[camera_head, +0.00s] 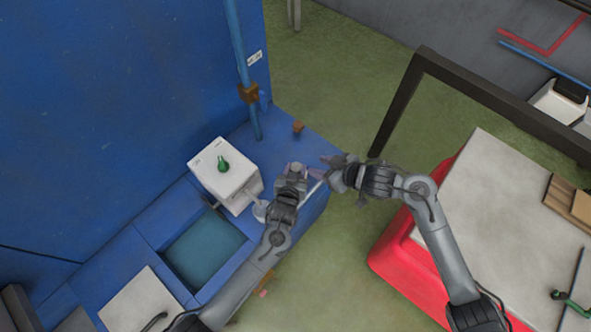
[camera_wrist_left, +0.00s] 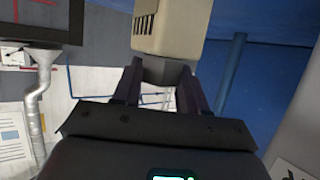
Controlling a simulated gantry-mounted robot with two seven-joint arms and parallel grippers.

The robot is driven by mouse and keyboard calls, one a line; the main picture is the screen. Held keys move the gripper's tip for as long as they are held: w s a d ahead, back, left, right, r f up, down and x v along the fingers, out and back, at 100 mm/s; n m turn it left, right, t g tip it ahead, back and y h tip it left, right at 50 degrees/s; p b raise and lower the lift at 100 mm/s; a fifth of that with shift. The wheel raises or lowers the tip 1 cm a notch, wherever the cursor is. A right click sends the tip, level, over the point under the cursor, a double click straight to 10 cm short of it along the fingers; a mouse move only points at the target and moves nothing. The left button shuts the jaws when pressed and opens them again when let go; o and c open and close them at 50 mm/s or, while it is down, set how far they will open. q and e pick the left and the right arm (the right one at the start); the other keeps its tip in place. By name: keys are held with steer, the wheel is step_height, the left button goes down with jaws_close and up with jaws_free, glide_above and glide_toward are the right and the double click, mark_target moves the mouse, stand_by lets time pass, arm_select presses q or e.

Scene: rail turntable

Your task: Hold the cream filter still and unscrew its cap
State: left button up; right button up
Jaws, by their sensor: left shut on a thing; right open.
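In the left wrist view, the cream filter (camera_wrist_left: 172,28) is a boxy cream body with dark slots on one side. A dark grey piece (camera_wrist_left: 165,70) under it sits between the fingers of my left gripper (camera_wrist_left: 160,78). I cannot tell whether this grey piece is the cap. In the head view, my left gripper (camera_head: 294,170) is shut at the edge of the blue bench, and its arm and fingers mostly hide the filter. My right gripper (camera_head: 324,170) is open, with its fingers close beside the left gripper on its right.
On the blue bench (camera_head: 305,145) stand a white box (camera_head: 208,158) with a green item on top and a blue pole (camera_head: 243,60). A recessed basin (camera_head: 205,250) lies in front. A red-edged table (camera_head: 390,255) is at right, with green floor between.

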arm_select(q)
steer(key=o, duration=1.2)
